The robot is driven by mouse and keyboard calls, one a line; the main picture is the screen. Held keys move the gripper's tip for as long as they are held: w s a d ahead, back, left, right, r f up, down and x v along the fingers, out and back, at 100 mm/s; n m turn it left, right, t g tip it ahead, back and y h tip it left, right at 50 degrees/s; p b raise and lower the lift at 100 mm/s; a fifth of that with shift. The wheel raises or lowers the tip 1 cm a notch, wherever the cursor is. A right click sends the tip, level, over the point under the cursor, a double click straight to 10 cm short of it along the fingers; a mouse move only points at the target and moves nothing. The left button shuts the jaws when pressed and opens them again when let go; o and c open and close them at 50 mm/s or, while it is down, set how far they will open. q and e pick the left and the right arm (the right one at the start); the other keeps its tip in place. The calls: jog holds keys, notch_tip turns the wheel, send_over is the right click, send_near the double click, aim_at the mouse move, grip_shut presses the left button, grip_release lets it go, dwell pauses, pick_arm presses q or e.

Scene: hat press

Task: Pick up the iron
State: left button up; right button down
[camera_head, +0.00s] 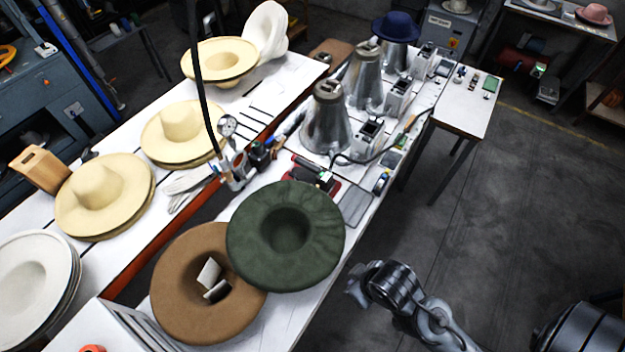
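I cannot make out the iron for certain. A red and black object (315,176) lies on the white table just behind the green hat and is partly hidden by it; its small size leaves unclear whether it is the iron. My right gripper (356,288) hangs at the lower middle, off the table's right edge, in front of and to the right of the green hat. It touches nothing that I can see. Its fingers are small and angled away, so their opening is unclear. My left gripper is out of view.
A green hat (318,231) and a brown hat (178,306) lie near the table's front. Metal cones (327,122) stand farther back. A black cable (199,80) hangs over cluttered tools (240,165). Straw hats (105,192) line the left table.

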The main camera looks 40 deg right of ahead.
dwell(0.3)
jog(key=c, duration=0.8)
grip_release()
jog(key=shift+w, duration=0.15)
